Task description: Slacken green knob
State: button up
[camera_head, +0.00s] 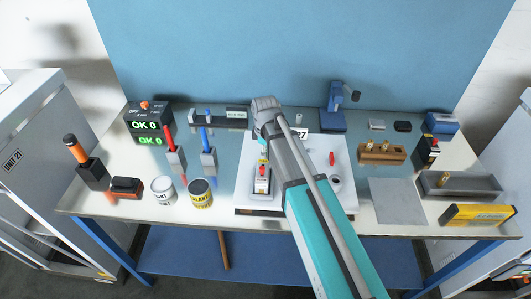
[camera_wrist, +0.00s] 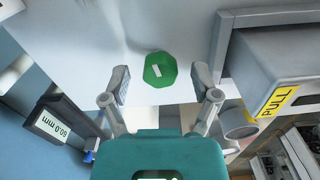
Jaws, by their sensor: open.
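The green knob (camera_wrist: 159,69) shows in the wrist view as a faceted green cap with a small white mark, on a white panel (camera_wrist: 110,35). My gripper (camera_wrist: 161,76) is open, with one finger to the left of the knob and one to the right. Gaps show between the knob and both fingers, so it is not gripped. The green knob is hidden there, and the fingers cannot be made out.
A grey box with a yellow PULL label (camera_wrist: 276,101) stands close to the right finger in the wrist view. In the head view, paint cans (camera_head: 200,192) stand left and a wooden block (camera_head: 381,153) right.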

jog(key=c, duration=1)
jog(key=shift+d, duration=0.1)
grip_shut()
